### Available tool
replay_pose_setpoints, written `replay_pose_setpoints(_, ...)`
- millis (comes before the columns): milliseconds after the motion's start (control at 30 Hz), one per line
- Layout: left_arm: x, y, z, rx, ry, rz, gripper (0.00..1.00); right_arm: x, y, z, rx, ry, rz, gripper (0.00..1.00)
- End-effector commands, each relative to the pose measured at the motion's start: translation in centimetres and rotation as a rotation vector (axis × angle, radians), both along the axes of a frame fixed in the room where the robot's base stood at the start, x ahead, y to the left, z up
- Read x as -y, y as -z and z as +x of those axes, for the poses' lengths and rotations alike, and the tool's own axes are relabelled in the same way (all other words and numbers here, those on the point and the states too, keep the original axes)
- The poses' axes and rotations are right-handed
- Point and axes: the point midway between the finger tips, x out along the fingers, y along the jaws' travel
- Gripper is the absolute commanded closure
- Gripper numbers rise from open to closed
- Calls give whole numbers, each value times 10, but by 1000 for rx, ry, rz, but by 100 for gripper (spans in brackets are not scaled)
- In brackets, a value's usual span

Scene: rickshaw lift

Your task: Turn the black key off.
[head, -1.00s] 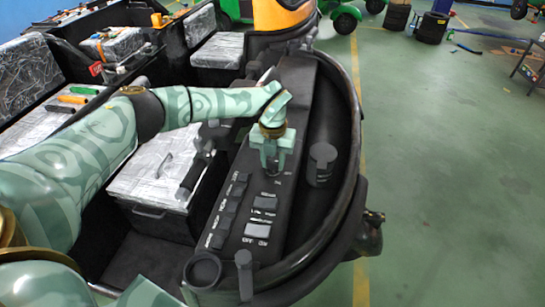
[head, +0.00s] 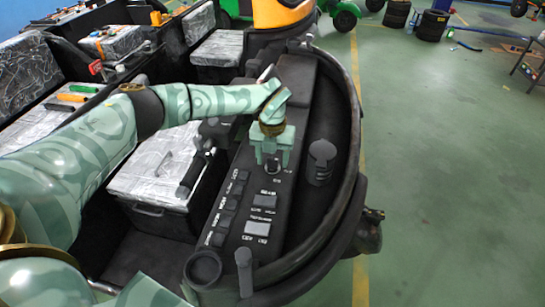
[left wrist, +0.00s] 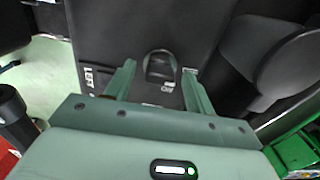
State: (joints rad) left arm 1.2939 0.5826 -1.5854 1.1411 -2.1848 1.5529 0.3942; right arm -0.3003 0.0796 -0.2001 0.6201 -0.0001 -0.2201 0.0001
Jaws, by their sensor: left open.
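The black key (head: 274,169) sits on the black control panel (head: 292,95), just below my left gripper's fingers. It also shows in the left wrist view as a small dark knob (left wrist: 160,66) with "ON" printed by its lower right and "LEFT" to the left. My left gripper (head: 271,159) hangs over the panel with its fingers pointing down. In the left wrist view its open fingers (left wrist: 158,78) stand on either side of the key, apart from it. Nothing is between the fingers except the key's area. My right gripper is not in view.
Several switches (head: 226,204) and pale labelled buttons (head: 256,228) line the panel nearer me. A round black knob or lever (head: 321,160) stands to the right. A curved black rim (head: 347,215) encloses the panel. A grey wrapped box (head: 150,180) lies left.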

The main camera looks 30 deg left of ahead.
Motion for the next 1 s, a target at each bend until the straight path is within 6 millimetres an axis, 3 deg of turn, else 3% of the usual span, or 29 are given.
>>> replay_pose_setpoints(167,-1,-28,1,4,0,-1,45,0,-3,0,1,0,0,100)
replay_pose_setpoints(400,-1,-94,1,6,0,1,45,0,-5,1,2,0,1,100)
replay_pose_setpoints(600,-1,-138,1,5,-2,0,45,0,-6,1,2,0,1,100)
replay_pose_setpoints(800,-1,-159,1,3,-2,0,45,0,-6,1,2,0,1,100)
replay_pose_setpoints(1000,-1,-162,0,2,-1,0,45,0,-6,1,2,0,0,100)
